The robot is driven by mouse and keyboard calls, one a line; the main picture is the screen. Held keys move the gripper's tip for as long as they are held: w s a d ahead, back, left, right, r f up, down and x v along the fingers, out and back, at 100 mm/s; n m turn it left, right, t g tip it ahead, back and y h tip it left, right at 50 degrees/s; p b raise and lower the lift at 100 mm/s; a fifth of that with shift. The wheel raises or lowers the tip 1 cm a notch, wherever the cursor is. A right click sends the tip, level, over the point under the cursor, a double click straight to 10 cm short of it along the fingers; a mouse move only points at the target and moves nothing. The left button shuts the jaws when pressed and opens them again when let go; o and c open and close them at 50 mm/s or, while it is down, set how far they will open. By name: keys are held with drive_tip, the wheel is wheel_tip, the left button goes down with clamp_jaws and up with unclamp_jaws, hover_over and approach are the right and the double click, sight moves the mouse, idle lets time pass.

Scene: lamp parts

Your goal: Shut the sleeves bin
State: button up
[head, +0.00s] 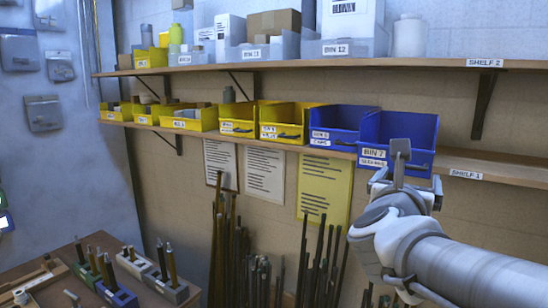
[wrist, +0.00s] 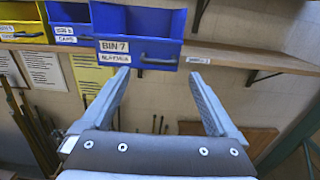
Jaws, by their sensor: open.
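The sleeves bin (head: 378,128) is a blue open-topped bin at the right end of the bin row on the lower shelf. In the wrist view the bin (wrist: 135,48) shows its front, a label reading BIN 7 with a second line beneath, and a dark handle (wrist: 160,61). Its front stands out past the blue bin to its left. No contents are visible. My gripper (head: 392,168) is in front of the bin. In the wrist view its two fingers (wrist: 160,72) are wide apart and empty, pointing at the bin's front near the handle; contact cannot be told.
A blue bin (head: 335,122) stands close on the left, then several yellow bins (head: 285,119). The shelf (head: 490,168) is bare to the right. The upper shelf (head: 430,63) with clear bins and boxes is above. Rods lean against the wall below.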

sight(412, 168)
drive_tip(key=p+x, duration=0.1)
drive_tip(key=x, duration=0.6)
drive_tip(key=shift+w+d, duration=0.1)
drive_tip(key=shift+d, duration=0.05)
clamp_jaws()
idle(0.3)
